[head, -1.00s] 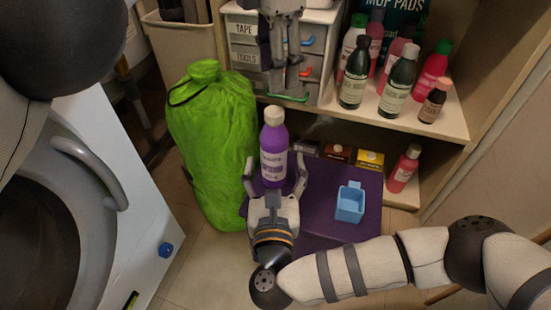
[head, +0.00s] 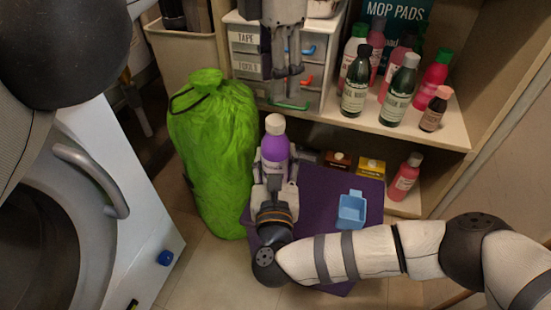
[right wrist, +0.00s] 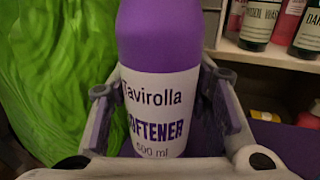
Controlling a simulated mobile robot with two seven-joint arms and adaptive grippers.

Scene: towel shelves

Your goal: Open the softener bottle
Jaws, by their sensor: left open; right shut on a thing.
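The softener bottle (head: 275,157) is purple with a white cap (head: 275,124) and stands upright at the back of a purple surface. The right wrist view shows its label (right wrist: 158,110), reading "SOFTENER", very close. My right gripper (head: 275,184) is shut on the bottle's body, one finger on each side. The cap is uncovered in the head view and outside the right wrist view. My left gripper (head: 288,88) hangs from the top, fingers pointing down, open and empty, above the bottle in the picture and apart from the cap.
A green bag (head: 213,150) stands close left of the bottle. Drawers (head: 248,68) and several shelf bottles (head: 398,92) are behind. A white washing machine (head: 125,165) is at the left.

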